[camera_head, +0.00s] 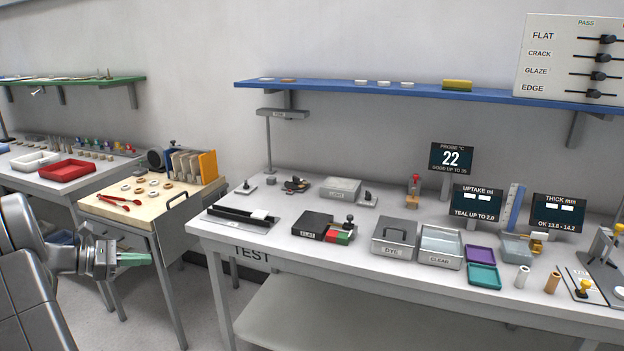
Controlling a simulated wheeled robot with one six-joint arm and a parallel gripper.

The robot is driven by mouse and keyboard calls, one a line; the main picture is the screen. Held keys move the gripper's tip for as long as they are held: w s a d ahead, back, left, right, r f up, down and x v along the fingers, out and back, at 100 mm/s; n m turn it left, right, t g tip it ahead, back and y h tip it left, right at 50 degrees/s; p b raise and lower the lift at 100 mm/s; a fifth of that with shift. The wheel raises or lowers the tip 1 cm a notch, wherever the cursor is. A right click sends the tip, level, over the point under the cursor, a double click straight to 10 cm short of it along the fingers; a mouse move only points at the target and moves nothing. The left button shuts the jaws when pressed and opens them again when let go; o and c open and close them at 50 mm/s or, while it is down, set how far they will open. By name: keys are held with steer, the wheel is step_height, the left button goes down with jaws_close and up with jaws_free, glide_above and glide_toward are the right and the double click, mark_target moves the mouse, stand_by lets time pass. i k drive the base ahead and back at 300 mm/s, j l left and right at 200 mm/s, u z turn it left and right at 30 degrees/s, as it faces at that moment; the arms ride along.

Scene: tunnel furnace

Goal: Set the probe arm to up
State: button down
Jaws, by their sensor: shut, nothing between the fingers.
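The probe display (452,158) stands at the back of the test bench and reads 22. A small upright device with a red top and a copper-coloured block (412,201) stands to its left. It may carry the probe arm, but it is too small to tell whether an arm there is up or down. My gripper (148,259) is at the left, well away from the display, in front of the wooden-topped cart. Its green-tipped fingers look shut and empty, pointing right.
The test bench (214,229) holds boxes, trays and gauges. A blue shelf (300,86) and a slider panel (530,80) are above it. The wooden-topped cart (110,208) stands left of the bench. Bare floor shows between my gripper and the bench.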

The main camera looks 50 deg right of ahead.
mark_target(415, 177)
steer(key=u, duration=0.45)
steer(key=l+u, duration=0.1)
steer(key=u, duration=0.35)
steer(key=l+u, duration=0.1)
steer(key=u, duration=0.8)
steer(key=l+u, duration=0.1)
steer(key=u, duration=0.75)
steer(key=k+u, duration=0.1)
steer(key=u, duration=0.8)
steer(key=k+l+u, duration=0.1)
steer(key=k+u, duration=0.35)
steer(key=k, duration=0.2)
steer(key=k+z, duration=0.25)
steer(key=z, duration=0.2)
steer(key=k+l+z, duration=0.15)
steer(key=z, duration=0.9)
steer(key=k+l+z, duration=0.1)
steer(key=z, duration=1.1)
steer(key=l+z, duration=0.15)
steer(key=z, duration=0.45)
steer(key=l+z, duration=0.1)
steer(key=z, duration=1.15)
steer(key=l+z, duration=0.15)
steer(key=z, duration=0.45)
steer(key=i+z, duration=0.1)
steer(key=z, duration=0.5)
